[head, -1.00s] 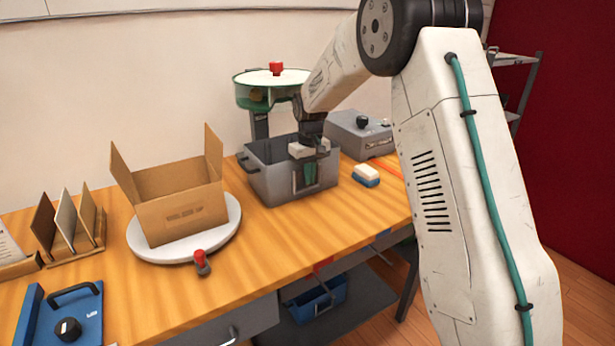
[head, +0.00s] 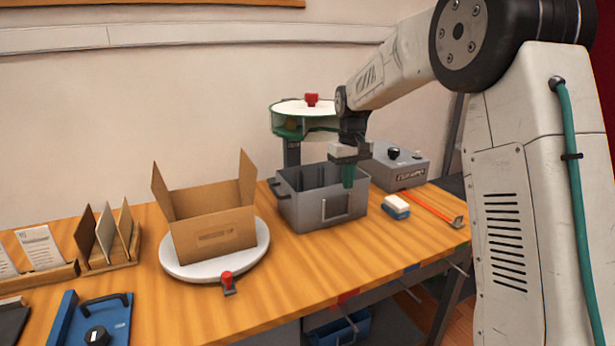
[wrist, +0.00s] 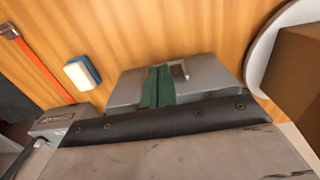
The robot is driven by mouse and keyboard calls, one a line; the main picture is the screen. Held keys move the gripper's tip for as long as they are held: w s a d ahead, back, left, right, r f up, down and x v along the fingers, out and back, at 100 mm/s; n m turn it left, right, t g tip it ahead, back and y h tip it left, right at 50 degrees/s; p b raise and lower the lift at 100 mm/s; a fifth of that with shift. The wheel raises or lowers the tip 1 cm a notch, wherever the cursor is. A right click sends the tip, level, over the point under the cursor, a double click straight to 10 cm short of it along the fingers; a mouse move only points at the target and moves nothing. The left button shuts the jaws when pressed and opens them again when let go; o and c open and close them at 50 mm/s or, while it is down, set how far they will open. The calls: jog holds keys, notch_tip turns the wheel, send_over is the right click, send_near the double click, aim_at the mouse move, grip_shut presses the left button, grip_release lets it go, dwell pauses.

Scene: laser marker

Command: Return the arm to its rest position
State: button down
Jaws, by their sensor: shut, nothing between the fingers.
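My arm reaches in from the right in the head view. My gripper (head: 348,178) points down with its green fingers together and nothing between them.
An open cardboard box (head: 215,238) stands on a white turntable (head: 262,258) with a red-knobbed lever (head: 227,281). A blue-and-white block (head: 396,206), an orange strip (head: 432,207) and a grey control box (head: 404,170) lie right of the bin. A green-rimmed drum (head: 303,118) stands behind.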

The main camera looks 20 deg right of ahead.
jog(key=s+a+r+m, duration=0.1)
jog(key=s+a+r, duration=0.1)
jog(key=s, duration=1.9)
jog(key=s+a+r+t, duration=0.1)
jog(key=s+a+r, duration=0.1)
jog(key=s, duration=1.9)
jog(key=shift+s+a+r+m, duration=0.15)
jog(key=shift+s+a+m, duration=0.2)
jog(key=shift+a, duration=0.3)
